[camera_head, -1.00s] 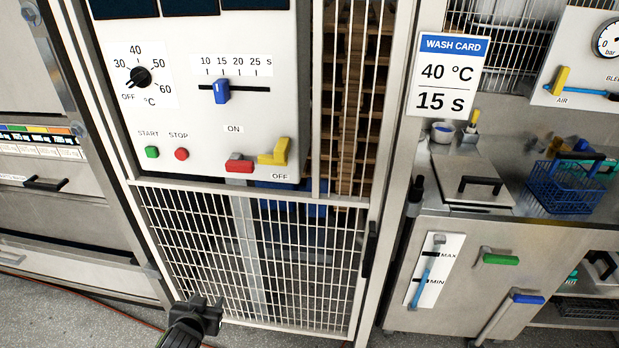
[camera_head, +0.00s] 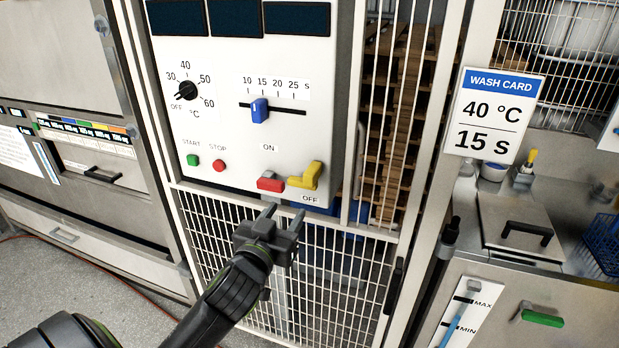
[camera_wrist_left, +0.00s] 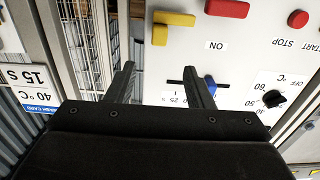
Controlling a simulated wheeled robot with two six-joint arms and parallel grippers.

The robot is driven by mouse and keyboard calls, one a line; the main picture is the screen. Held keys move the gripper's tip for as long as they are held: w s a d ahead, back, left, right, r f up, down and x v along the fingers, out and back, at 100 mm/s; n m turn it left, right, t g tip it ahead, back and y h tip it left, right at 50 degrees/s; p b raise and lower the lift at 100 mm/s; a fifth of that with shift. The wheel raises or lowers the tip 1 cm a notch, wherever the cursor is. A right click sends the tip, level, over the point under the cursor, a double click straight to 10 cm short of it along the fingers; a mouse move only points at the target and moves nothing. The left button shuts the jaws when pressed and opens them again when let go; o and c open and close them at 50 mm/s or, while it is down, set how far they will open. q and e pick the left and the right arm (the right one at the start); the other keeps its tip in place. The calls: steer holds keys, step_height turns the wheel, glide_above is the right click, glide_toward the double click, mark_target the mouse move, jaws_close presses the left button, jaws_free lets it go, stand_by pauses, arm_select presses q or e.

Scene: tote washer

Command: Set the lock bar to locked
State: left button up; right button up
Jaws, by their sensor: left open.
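No part is labelled lock bar or locked, so I cannot tell which one it is. On the white control panel (camera_head: 225,130), a yellow L-shaped handle (camera_head: 306,176) sits just above the word OFF. A red handle (camera_head: 270,184) on a grey stub sits left of it, below the word ON. My left gripper (camera_head: 283,212) is open and empty, in front of the panel's lower edge, just below both handles in the head view. The upside-down left wrist view shows the yellow handle (camera_wrist_left: 174,19) and red handle (camera_wrist_left: 227,8) beyond the open fingers (camera_wrist_left: 157,68). My right gripper is not in view.
The panel also carries a black temperature knob (camera_head: 186,90), a blue slider (camera_head: 260,110), a green START button (camera_head: 193,160) and a red STOP button (camera_head: 219,166). Wire mesh (camera_head: 330,285) lies below it. A wash card (camera_head: 495,115) hangs at right above a steel counter.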

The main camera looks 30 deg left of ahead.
mark_target(307, 181)
arm_select(q)
steer(key=p+x, duration=0.3)
steer(key=x, duration=1)
steer(key=shift+w, duration=0.45)
jaws_close()
